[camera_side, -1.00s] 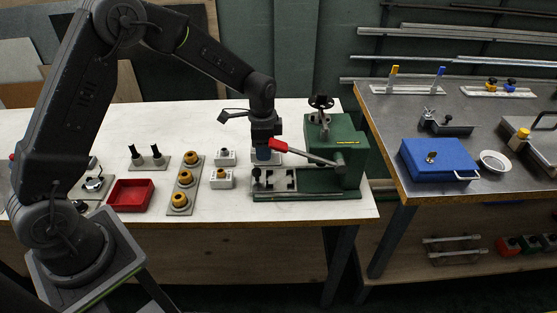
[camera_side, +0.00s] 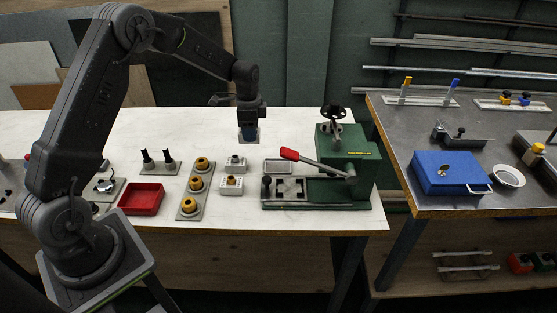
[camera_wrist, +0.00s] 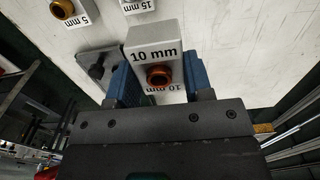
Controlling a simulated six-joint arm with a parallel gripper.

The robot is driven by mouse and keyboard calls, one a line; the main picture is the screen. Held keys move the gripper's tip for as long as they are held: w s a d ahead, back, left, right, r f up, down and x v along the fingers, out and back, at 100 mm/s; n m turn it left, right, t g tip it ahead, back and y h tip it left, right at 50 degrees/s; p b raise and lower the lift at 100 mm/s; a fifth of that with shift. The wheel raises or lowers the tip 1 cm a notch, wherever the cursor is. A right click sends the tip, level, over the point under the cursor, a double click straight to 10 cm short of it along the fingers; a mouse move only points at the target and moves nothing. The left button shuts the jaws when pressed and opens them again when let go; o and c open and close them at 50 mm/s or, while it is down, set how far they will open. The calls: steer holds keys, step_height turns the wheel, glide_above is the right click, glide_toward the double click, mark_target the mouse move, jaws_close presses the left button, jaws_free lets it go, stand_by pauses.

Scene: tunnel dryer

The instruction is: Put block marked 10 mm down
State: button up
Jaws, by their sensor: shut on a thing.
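In the wrist view the grey block marked 10 mm (camera_wrist: 150,38) sits between the two blue fingers of my gripper (camera_wrist: 160,85). The fingers are shut on its sides. In the side view my gripper (camera_side: 248,137) points down above the white table, behind the small blocks and left of the green press (camera_side: 345,160). The held block cannot be made out there.
Two small light blocks, one behind (camera_side: 235,164) and one in front (camera_side: 231,187), stand left of the press. The press lever has a red handle (camera_side: 289,154). A red tray (camera_side: 141,199) stands left. Table behind is clear.

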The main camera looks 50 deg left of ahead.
glide_above(279, 167)
step_height(279, 167, down, 5)
steer(key=shift+f, duration=2.05)
steer(key=shift+f, duration=0.2)
steer(key=o, duration=1.1)
steer(key=shift+o, duration=0.2)
